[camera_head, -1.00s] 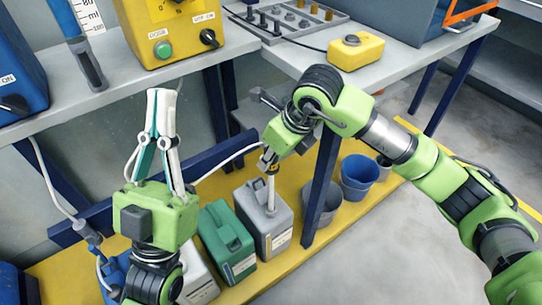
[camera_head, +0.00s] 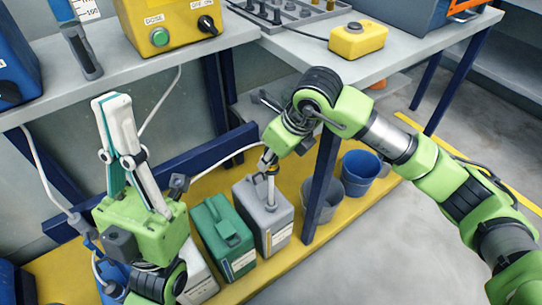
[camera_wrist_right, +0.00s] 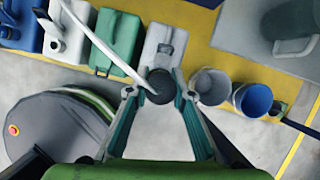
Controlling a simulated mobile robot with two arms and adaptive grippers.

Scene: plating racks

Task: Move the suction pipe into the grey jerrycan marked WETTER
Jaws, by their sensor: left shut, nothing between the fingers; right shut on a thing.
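The grey jerrycan (camera_head: 252,205) stands on the yellow floor platform, right of a green jerrycan (camera_head: 214,226). Its label is too small to read. My right gripper (camera_head: 268,166) is above it, shut on the suction pipe (camera_head: 271,191). The pipe hangs about upright, its lower end at the top of the grey jerrycan; I cannot tell how deep it sits. In the right wrist view the pipe's dark round head (camera_wrist_right: 160,86) is between the fingers, covering the near end of the grey jerrycan (camera_wrist_right: 165,48). My left gripper (camera_head: 116,98) is shut and empty, pointing up at the left.
A white jerrycan (camera_head: 197,279) stands left of the green one. A blue bucket (camera_head: 360,176) and a grey bucket (camera_head: 322,203) stand to the right, past the navy table leg (camera_head: 320,180). A white hose (camera_wrist_right: 104,47) runs from the pipe head.

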